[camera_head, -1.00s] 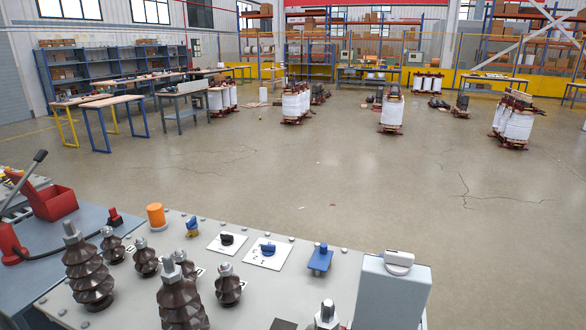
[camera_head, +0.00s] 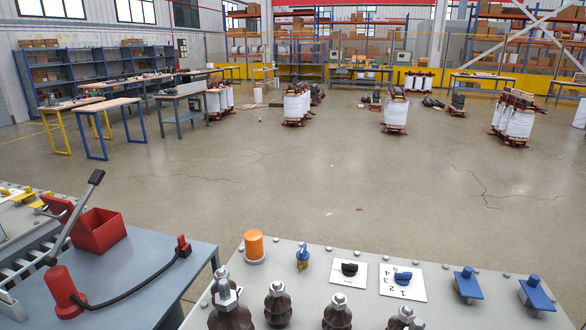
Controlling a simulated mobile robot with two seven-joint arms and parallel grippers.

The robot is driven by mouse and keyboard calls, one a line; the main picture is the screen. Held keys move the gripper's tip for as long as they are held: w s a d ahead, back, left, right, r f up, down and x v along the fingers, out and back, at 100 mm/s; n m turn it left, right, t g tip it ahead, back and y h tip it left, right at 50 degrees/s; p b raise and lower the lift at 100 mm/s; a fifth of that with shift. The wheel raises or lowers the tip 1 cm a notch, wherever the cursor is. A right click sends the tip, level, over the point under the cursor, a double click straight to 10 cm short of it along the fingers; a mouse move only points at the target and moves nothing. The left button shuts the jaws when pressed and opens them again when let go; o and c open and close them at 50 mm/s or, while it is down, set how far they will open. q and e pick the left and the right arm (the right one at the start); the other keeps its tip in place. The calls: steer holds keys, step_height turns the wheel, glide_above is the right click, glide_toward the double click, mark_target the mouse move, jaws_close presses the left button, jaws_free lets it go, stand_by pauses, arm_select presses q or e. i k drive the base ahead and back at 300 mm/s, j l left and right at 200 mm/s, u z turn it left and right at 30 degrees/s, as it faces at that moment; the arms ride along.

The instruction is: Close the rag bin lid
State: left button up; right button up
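A small open red bin (camera_head: 97,232) stands on a blue-grey table at the left. It looks like the rag bin. A red flap (camera_head: 60,207), which looks like its lid, stands raised at the bin's back left. A dark lever handle crosses in front of part of the flap. Neither of my grippers is in view.
A red hand pump (camera_head: 66,292) with a long lever and a black hose shares the blue-grey table (camera_head: 150,258). A light-grey cover (camera_head: 380,310) with dark insulators, an orange cap and blue valves fills the lower right. Open concrete floor lies beyond.

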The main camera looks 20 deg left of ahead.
mark_target(61, 210)
steer(key=j, duration=2.1)
steer(key=u, duration=0.05)
